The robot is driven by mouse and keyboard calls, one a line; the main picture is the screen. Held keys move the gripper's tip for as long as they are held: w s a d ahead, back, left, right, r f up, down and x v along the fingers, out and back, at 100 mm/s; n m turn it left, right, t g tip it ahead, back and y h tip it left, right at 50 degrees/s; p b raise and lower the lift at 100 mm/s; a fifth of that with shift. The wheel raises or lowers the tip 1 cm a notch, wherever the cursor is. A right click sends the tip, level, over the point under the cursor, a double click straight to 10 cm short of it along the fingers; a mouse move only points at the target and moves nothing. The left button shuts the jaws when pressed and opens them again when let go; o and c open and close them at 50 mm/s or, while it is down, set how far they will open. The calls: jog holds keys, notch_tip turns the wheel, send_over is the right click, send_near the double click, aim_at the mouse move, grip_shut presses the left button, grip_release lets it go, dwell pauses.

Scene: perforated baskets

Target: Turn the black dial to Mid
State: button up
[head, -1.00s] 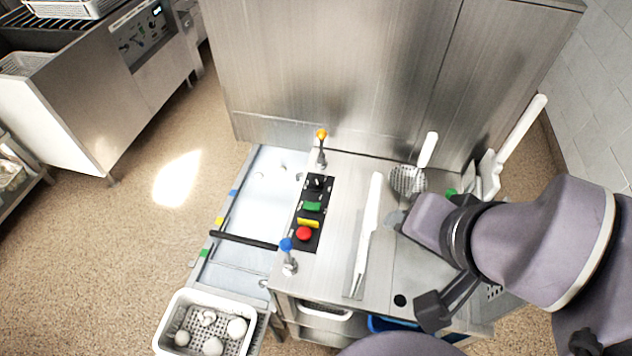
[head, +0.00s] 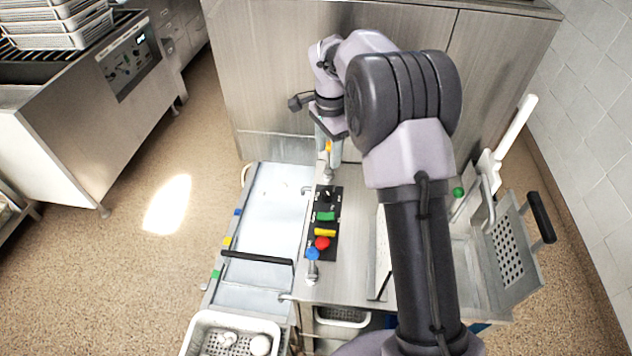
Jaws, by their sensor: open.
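The black dial (head: 327,194) sits at the far end of the black control panel (head: 321,247) on the steel counter. Small pale labels surround it, but its setting is too small to read. My gripper (head: 330,154) is open, with its fingers pointing down at the far end of the counter. It is beyond the dial in the picture and apart from it. The fingers overlap the orange-topped tap (head: 329,174) in view, and I cannot tell whether they touch it.
A green button (head: 325,216), a yellow switch (head: 325,233) and a red button (head: 322,243) share the panel. A blue-topped tap (head: 313,255) stands at its near end. A black bar (head: 256,257) crosses the left tray. My arm hides much of the counter's right side.

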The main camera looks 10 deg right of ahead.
aim_at(327, 191)
notch_tip(327, 191, down, 15)
jog(key=b, duration=0.5)
jog(key=shift+f, duration=0.15)
jog(key=shift+c, duration=0.2)
grip_shut()
